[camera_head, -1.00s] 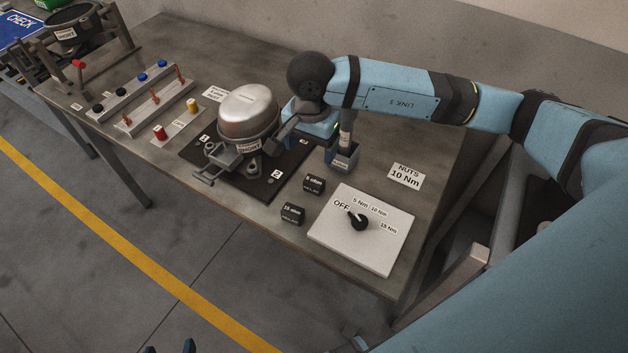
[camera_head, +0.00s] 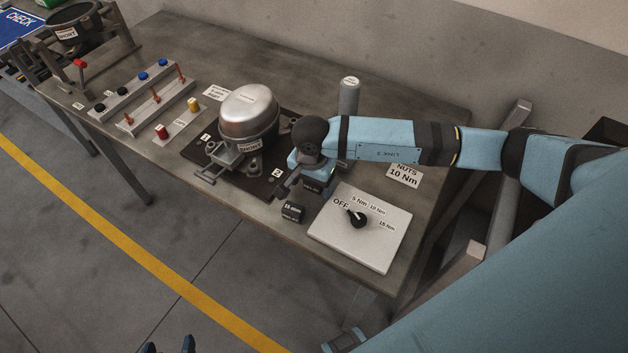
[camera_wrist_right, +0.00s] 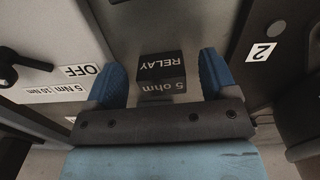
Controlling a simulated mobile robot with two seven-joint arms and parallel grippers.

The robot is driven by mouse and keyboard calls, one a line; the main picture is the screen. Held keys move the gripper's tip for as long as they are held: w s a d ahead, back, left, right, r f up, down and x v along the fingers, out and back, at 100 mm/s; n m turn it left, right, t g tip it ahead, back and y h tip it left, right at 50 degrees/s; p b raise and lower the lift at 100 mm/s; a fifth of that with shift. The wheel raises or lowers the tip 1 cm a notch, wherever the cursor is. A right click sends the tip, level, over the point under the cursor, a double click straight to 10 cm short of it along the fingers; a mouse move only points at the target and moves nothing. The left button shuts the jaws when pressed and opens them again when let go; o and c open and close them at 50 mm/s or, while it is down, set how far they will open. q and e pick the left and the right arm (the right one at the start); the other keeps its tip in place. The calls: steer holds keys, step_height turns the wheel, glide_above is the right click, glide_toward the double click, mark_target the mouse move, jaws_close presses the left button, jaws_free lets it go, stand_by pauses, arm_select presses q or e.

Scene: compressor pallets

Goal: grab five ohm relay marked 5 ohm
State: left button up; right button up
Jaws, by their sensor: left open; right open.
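The 5 ohm relay is a small black block; its end shows in the head view (camera_head: 313,187), partly covered by my right gripper. In the right wrist view the relay (camera_wrist_right: 162,68) lies between the two blue fingers, its RELAY and 5 ohm labels upside down. My right gripper (camera_wrist_right: 162,80) is open around it, with a gap visible on each side. In the head view the right gripper (camera_head: 305,178) is over the relay, its fingertips mostly hidden. My left gripper (camera_head: 169,346) is open and empty at the bottom edge, away from the table.
A white dial panel (camera_head: 375,245), set to OFF, is to the right. The compressor (camera_head: 248,118) stands on a dark plate to the left. A grey upright tool (camera_head: 349,97) stands behind my right arm.

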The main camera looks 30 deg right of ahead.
steer(key=shift+f, duration=0.2)
steer(key=c, duration=1)
steer(key=shift+r, duration=0.1)
